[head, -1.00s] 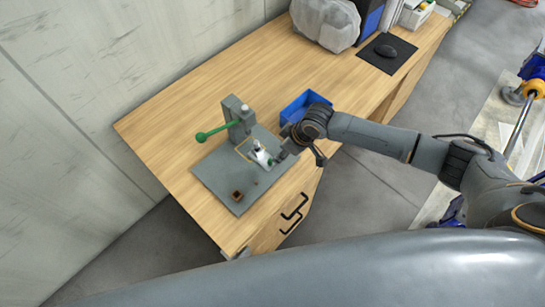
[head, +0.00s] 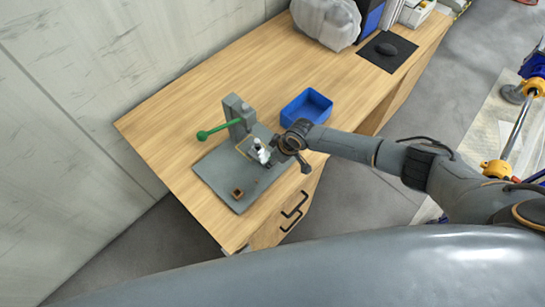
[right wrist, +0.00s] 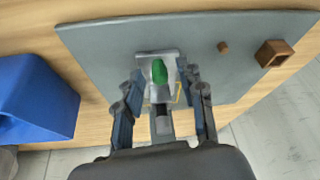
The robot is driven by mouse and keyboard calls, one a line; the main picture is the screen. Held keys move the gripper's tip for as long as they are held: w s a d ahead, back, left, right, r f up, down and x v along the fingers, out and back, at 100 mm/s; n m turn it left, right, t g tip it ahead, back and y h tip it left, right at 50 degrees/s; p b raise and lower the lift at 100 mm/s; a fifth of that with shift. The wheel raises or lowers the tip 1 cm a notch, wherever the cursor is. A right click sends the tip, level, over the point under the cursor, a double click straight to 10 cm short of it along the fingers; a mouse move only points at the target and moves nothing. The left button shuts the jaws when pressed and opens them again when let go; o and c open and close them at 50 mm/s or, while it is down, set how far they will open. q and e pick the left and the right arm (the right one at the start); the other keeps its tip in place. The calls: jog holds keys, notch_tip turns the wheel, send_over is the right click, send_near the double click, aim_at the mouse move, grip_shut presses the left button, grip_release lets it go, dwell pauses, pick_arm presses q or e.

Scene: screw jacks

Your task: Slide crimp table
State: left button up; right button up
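The crimp table is a small pale slide with a green knob (right wrist: 158,71). It sits on the grey base plate (head: 225,170) of the press and shows as a white piece in the head view (head: 260,152). My right gripper (right wrist: 165,78) is over it, with its fingers apart on both sides of the slide and the green knob between them. Whether the fingers touch the slide is not clear. The grey press column (head: 238,112) with its green lever (head: 215,130) stands behind. My left gripper is out of view.
A blue bin (head: 306,106) stands on the wooden table (head: 190,98) to the right of the press. A small brown square holder (head: 237,193) is on the plate's near corner. A mouse pad (head: 388,52) and a bagged object (head: 326,22) are farther back.

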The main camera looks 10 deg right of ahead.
aim_at(261, 153)
grip_shut()
jog(key=shift+w, duration=0.1)
jog(key=w+a+b, duration=0.2)
jog(key=w+b, duration=0.1)
jog(key=shift+f, duration=0.15)
jog(key=shift+w+a, duration=0.1)
jog(key=shift+r, duration=0.35)
jog(key=shift+c, duration=0.7)
grip_release()
jog(key=shift+o, duration=0.7)
jog(key=shift+w+f, duration=0.1)
jog(key=shift+f, duration=0.05)
